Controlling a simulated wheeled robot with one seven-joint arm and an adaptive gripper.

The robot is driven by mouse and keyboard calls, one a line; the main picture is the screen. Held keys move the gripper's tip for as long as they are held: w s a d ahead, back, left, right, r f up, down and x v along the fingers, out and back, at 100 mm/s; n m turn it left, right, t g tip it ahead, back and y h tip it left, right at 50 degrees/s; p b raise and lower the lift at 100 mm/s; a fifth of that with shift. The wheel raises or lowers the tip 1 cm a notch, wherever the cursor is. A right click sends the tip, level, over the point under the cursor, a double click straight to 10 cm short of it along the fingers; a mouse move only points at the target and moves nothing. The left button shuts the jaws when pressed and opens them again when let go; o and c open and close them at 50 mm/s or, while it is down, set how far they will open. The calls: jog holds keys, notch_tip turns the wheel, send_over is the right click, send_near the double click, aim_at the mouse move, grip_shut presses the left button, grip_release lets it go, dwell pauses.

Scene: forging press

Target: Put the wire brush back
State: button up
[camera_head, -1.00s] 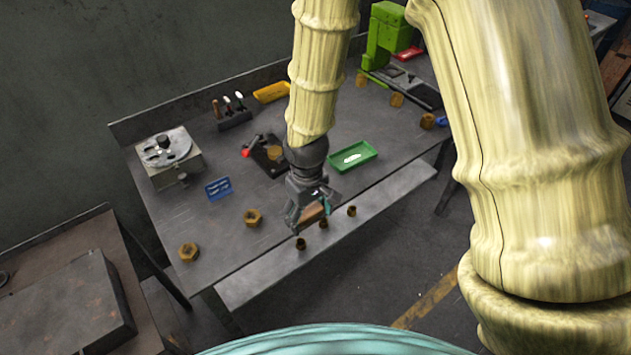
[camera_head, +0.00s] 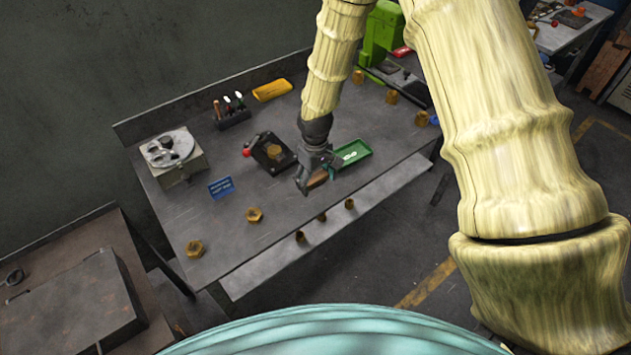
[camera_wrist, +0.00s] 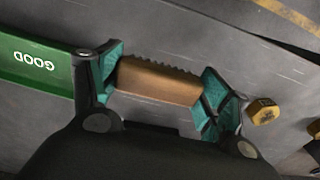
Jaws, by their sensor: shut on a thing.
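My gripper (camera_head: 318,178) is shut on the wire brush (camera_wrist: 158,82), a brown block with a ridged edge held between the two teal finger pads in the wrist view. In the head view only a small brown part of the brush (camera_head: 317,181) shows below my fingers. My gripper is over the dark workbench (camera_head: 240,235), just left of the green tray. How high the brush is above the bench I cannot tell. A tool holder (camera_head: 233,118) with several upright handles stands at the back of the bench.
A green tray (camera_head: 352,152) marked GOOD (camera_wrist: 35,62) lies beside my gripper. A clamp-like fixture (camera_head: 270,150), a blue sign (camera_head: 221,187), a dial device (camera_head: 172,155) and a yellow tray (camera_head: 272,89) stand on the bench. Several brass nuts, one at the front left (camera_head: 195,248), are spread about.

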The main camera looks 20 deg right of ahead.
aim_at(315, 178)
jog(key=shift+f+p, duration=0.5)
jog(key=shift+f, duration=0.7)
jog(key=shift+f, duration=0.2)
jog(key=o, duration=0.9)
jog(key=shift+r, duration=0.1)
jog(key=shift+r+b, duration=2.4)
jog(key=shift+r, duration=3.75)
